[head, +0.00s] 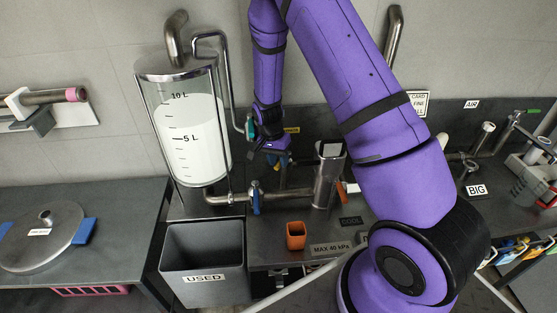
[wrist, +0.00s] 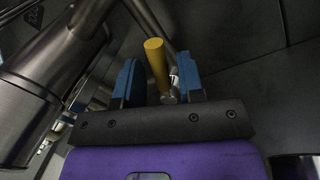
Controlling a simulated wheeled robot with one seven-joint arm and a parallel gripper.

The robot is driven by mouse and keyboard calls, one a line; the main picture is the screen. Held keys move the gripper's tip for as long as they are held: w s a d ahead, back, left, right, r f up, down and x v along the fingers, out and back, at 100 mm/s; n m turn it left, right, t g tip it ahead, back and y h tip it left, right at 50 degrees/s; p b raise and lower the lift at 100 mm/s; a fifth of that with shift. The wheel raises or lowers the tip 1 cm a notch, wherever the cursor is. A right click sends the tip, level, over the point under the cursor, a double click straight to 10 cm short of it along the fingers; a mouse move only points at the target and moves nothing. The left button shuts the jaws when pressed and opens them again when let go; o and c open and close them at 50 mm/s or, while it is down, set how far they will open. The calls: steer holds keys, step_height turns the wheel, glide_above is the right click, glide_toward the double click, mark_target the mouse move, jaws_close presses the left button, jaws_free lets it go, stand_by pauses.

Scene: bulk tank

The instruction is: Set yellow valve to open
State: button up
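The yellow valve handle (wrist: 157,62) is a short rounded bar on a small metal stem. In the wrist view it stands between the two blue fingers of my gripper (wrist: 160,82). Gaps show on both sides of the handle, so my gripper is open around it, not clamped. In the head view my gripper (head: 278,158) reaches down behind the pipework, right of the tank. There the arm and gripper hide the yellow handle.
A clear tank (head: 190,130) of white liquid stands left of my gripper. A pipe with a blue-handled valve (head: 256,198) runs below it. A metal cylinder (head: 327,175) stands close on the right. A grey USED bin (head: 203,236) and an orange cup (head: 296,236) are in front.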

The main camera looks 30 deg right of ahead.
steer(key=shift+o, duration=0.2)
steer(key=s+r+n+t, duration=0.1)
steer(key=s+r+n, duration=0.1)
steer(key=r, duration=0.7)
steer(key=s+r+n+t, duration=0.1)
steer(key=s+r+n, duration=0.2)
steer(key=r, duration=0.7)
steer(key=s+a+r+n+t, duration=0.1)
steer(key=s+r+n, duration=0.2)
steer(key=r, duration=0.6)
steer(key=shift+s+r, duration=0.4)
steer(key=shift+s, duration=0.45)
